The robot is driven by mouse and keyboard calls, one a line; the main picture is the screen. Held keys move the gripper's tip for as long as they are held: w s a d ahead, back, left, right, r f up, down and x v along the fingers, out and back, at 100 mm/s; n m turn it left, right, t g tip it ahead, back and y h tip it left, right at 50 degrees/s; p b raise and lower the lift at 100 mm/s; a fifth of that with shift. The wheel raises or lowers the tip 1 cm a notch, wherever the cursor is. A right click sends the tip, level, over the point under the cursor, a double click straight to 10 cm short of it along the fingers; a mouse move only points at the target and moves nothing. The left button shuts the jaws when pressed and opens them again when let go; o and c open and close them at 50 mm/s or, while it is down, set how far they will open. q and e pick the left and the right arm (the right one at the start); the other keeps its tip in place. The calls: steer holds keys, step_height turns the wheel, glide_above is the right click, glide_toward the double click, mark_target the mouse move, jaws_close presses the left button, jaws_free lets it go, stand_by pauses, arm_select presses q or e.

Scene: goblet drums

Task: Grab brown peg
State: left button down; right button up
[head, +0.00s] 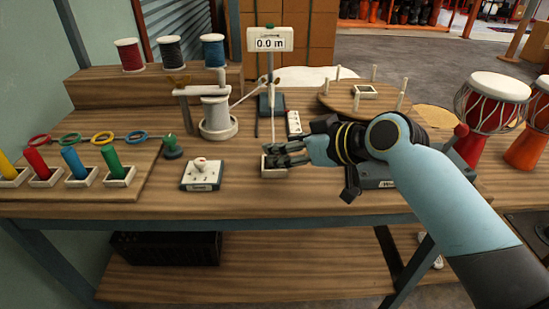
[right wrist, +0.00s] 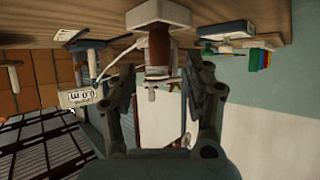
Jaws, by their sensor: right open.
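A brown peg (right wrist: 158,45) stands in a small white holder (right wrist: 158,15) in the right wrist view, which sees the bench upside down. In that view my right gripper (right wrist: 160,80) is open, with one finger on either side of the line to the peg; I see no clear contact. In the head view my right gripper (head: 278,154) is just above the white holder (head: 268,173) on the bench, and the peg is hidden behind the fingers. My left gripper is not in view.
A wooden workbench (head: 230,190) carries a white switch box (head: 201,176), a grey spool (head: 216,118) and a round wooden disc with upright pegs (head: 360,102). Yellow, red, blue and green pegs (head: 72,163) stand at left. Drums (head: 490,105) stand at right. The bench front is clear.

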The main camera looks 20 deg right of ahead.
steer(key=x, duration=0.4)
jaws_close()
